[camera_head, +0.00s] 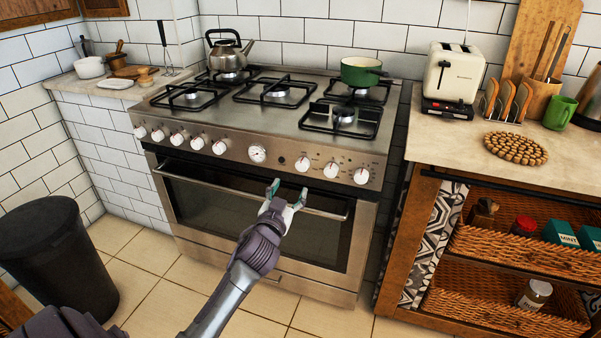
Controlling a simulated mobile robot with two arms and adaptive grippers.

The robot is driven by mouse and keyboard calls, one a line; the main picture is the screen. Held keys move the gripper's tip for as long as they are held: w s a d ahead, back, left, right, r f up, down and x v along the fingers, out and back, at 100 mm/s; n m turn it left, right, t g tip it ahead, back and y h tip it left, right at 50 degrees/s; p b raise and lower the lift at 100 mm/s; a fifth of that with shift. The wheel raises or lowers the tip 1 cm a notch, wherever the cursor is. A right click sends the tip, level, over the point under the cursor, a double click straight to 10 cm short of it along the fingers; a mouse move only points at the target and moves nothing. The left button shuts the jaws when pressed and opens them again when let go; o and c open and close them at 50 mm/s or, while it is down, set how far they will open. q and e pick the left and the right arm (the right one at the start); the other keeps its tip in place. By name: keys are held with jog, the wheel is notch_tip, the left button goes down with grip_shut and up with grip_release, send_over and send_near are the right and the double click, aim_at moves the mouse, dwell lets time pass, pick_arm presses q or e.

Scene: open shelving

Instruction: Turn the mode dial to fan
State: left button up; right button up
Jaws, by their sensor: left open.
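The stainless steel oven range (230,118) stands against the tiled wall, with a row of white dials along its front panel. Several dials sit on the left, and a round gauge-like face (257,153) is near the middle. To the right are three dials: one (302,164), a second (331,169) and a third (361,175). Their markings are too small to read, so I cannot tell which is the mode dial. My left gripper (288,191) is open and empty, in front of the oven door just below the panel, apart from the dials as far as I can see. My right gripper is out of view.
The oven handle (220,186) runs across behind my left gripper. A kettle (228,54) and green pot (361,71) stand on the hob. A wooden shelf unit (395,245) is at right, a dark bin (55,250) at left. The floor between is clear.

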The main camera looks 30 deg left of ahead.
aim_at(301, 167)
pick_arm(q)
jog(key=b+x, duration=0.1)
jog(key=x, duration=0.8)
jog(key=shift+w+a+f, duration=0.1)
jog(key=shift+w+a, duration=0.05)
jog(key=shift+w, duration=0.25)
jog(key=shift+w+a, duration=0.15)
jog(key=shift+w, duration=0.3)
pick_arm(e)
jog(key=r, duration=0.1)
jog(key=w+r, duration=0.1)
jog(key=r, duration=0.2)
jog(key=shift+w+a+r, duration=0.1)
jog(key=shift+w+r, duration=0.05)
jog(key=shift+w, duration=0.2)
pick_arm(q)
jog(key=c, duration=1.2)
jog(key=shift+o, duration=0.2)
